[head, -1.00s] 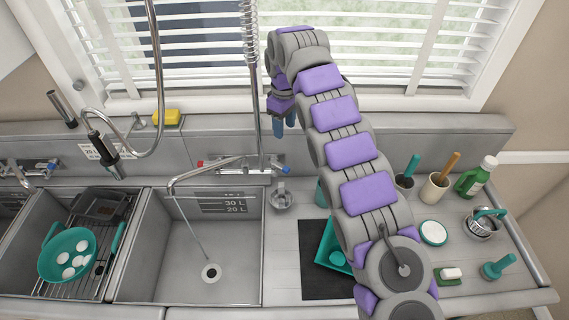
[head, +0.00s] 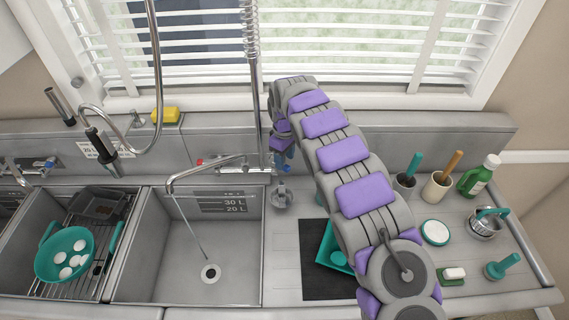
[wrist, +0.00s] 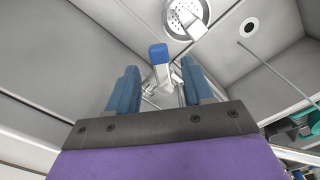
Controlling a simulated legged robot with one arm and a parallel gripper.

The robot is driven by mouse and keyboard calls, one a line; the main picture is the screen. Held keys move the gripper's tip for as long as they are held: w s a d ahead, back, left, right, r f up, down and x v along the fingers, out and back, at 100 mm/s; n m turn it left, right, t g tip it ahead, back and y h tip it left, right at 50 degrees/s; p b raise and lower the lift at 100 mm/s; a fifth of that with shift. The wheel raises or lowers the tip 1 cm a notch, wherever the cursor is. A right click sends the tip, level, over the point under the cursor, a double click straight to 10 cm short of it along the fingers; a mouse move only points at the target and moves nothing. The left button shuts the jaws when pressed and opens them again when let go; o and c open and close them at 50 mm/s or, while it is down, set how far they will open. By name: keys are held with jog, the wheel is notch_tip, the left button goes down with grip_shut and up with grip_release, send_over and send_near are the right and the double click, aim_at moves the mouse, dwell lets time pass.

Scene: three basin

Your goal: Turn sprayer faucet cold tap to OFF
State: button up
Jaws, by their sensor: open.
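The sprayer faucet's cold tap has a blue-tipped handle (wrist: 158,54), seen in the wrist view just beyond and between the fingertips of my gripper (wrist: 157,72). My gripper is open, one blue finger to each side of the handle's line; I cannot tell whether either touches it. In the head view my gripper (head: 283,158) is low by the back wall at the right end of the faucet, where it largely hides the cold tap. The red-marked hot tap (head: 201,162) is at the left end. The faucet spout (head: 205,171) runs a thin stream into the middle basin (head: 230,250).
A metal strainer (head: 282,196) lies on the counter below my gripper; it also shows in the wrist view (wrist: 186,17). The tall spring hose (head: 251,60) stands close left. A yellow sponge (head: 166,115) is on the ledge.

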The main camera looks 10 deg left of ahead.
jog(key=shift+f, duration=1.4)
grip_shut()
